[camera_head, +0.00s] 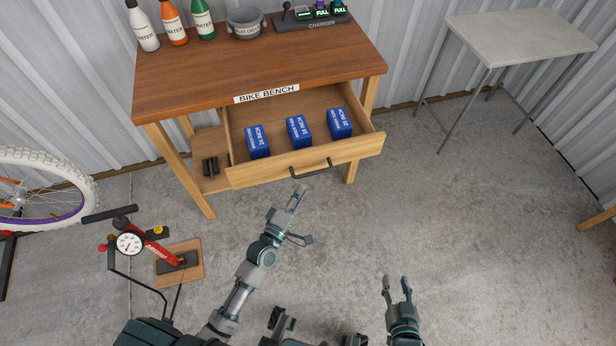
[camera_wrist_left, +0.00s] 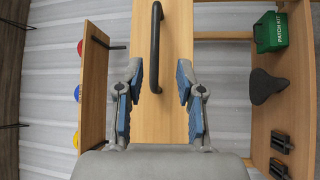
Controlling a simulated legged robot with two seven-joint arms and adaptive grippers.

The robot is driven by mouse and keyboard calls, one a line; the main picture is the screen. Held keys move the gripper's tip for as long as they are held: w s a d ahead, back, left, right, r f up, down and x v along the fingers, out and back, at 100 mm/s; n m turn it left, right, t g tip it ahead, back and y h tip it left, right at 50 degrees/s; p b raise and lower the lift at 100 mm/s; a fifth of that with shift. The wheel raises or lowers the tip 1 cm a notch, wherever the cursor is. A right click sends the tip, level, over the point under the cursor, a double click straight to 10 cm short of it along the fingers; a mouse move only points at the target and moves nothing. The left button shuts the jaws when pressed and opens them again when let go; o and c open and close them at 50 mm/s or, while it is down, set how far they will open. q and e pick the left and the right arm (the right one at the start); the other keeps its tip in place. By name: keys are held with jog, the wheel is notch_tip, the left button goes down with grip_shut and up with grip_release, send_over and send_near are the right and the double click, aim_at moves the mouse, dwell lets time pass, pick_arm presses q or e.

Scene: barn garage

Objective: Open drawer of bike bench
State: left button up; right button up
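The bike bench (camera_head: 250,65) is wooden, with a label on its front edge. Its drawer (camera_head: 350,153) is pulled out, showing three blue boxes inside. The drawer's dark handle (camera_head: 311,170) is on the front panel and also appears in the left wrist view (camera_wrist_left: 156,45). My left gripper (camera_head: 302,215) is open just below and in front of the handle. In the left wrist view its blue-padded fingers (camera_wrist_left: 158,75) are spread on either side of the handle's line, not touching it. My right gripper (camera_head: 397,281) is open and empty, low over the floor.
A red pump (camera_head: 160,250) and a bike wheel (camera_head: 40,190) are at left. A small table (camera_head: 520,35) stands at right. The floor right of the bench is clear.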

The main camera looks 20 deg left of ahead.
pick_arm(q)
jog(key=v, duration=0.4)
jog(key=shift+s+d, duration=0.1)
jog(key=shift+d, duration=0.15)
pick_arm(e)
jog(key=shift+d, duration=0.15)
